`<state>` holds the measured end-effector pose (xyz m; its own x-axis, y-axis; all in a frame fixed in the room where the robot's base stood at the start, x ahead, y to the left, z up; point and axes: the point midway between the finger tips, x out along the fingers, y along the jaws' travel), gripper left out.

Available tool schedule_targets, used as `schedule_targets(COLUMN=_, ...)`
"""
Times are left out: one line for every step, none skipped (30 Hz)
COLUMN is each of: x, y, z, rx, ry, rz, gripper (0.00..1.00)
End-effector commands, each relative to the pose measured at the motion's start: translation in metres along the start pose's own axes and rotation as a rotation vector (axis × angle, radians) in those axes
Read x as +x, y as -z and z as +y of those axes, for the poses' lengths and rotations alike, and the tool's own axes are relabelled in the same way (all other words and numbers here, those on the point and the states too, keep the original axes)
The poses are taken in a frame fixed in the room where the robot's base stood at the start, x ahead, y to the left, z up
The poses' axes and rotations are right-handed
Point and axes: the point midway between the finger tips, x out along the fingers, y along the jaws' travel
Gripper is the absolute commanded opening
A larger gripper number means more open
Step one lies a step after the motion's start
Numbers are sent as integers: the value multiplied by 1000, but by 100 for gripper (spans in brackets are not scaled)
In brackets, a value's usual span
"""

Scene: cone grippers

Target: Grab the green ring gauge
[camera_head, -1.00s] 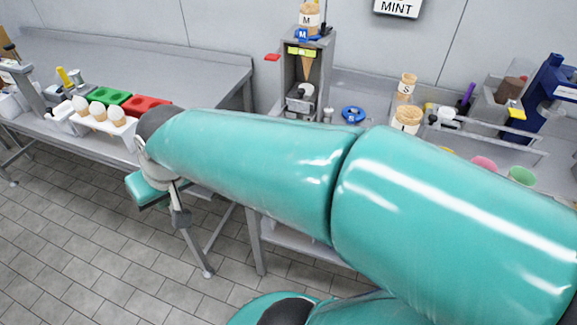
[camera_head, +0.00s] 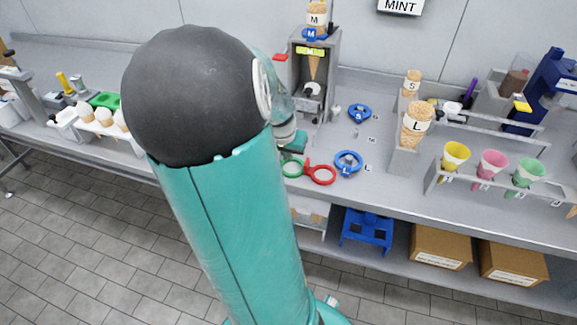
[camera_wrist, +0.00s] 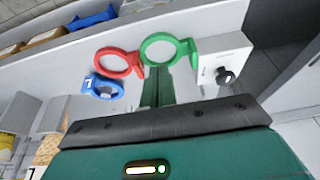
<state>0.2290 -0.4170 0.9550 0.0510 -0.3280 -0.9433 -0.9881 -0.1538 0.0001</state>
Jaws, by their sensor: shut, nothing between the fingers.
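The green ring gauge lies flat on the counter. In the wrist view its ring (camera_wrist: 143,52) is just beyond my fingertips, with its handle to the right. In the head view the gauge (camera_head: 287,174) is partly hidden by my gripper (camera_head: 294,148). My gripper (camera_wrist: 158,72) is shut and empty, its fingers pointing at the near rim of the ring. I cannot tell whether they touch it. The red ring gauge (camera_wrist: 137,59) lies directly left of the green one and also shows in the head view (camera_head: 322,183).
A blue ring gauge marked L (camera_head: 348,171) lies right of the red one. A white block with a black knob (camera_wrist: 225,76) stands right of the green gauge in the wrist view. The dispenser (camera_head: 312,75) stands behind; a cup rack (camera_head: 430,185) is at right.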

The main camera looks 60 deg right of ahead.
Motion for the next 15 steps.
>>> schedule_targets(x=7, y=0, z=2, rx=3, ry=-5, rz=-2, gripper=0)
schedule_targets(x=11, y=0, z=3, rx=5, ry=-6, rz=-2, gripper=0)
schedule_targets(x=16, y=-1, z=2, rx=2, ry=-4, rz=-2, gripper=0)
schedule_targets(x=19, y=-1, z=2, rx=4, ry=-4, rz=-2, gripper=0)
schedule_targets(x=23, y=-1, z=1, rx=1, ry=-4, rz=-2, gripper=0)
schedule_targets(x=28, y=-1, z=2, rx=3, ry=-4, rz=-2, gripper=0)
schedule_targets(x=32, y=-2, z=1, rx=2, ry=-4, rz=-3, gripper=0)
schedule_targets(x=36, y=-2, z=1, rx=3, ry=-4, rz=-3, gripper=0)
schedule_targets(x=42, y=-2, z=0, rx=2, ry=-3, rz=-2, gripper=0)
schedule_targets(x=46, y=-2, z=0, rx=1, ry=-4, rz=-2, gripper=0)
schedule_targets(x=50, y=-2, z=0, rx=2, ry=-3, rz=-3, gripper=0)
schedule_targets(x=55, y=-2, z=0, rx=2, ry=-3, rz=-3, gripper=0)
schedule_targets(x=59, y=-2, z=-1, rx=2, ry=-3, rz=-3, gripper=0)
schedule_targets(x=62, y=-2, z=-1, rx=1, ry=-2, rz=-3, gripper=0)
schedule_targets(x=67, y=-3, z=-2, rx=1, ry=-2, rz=-3, gripper=0)
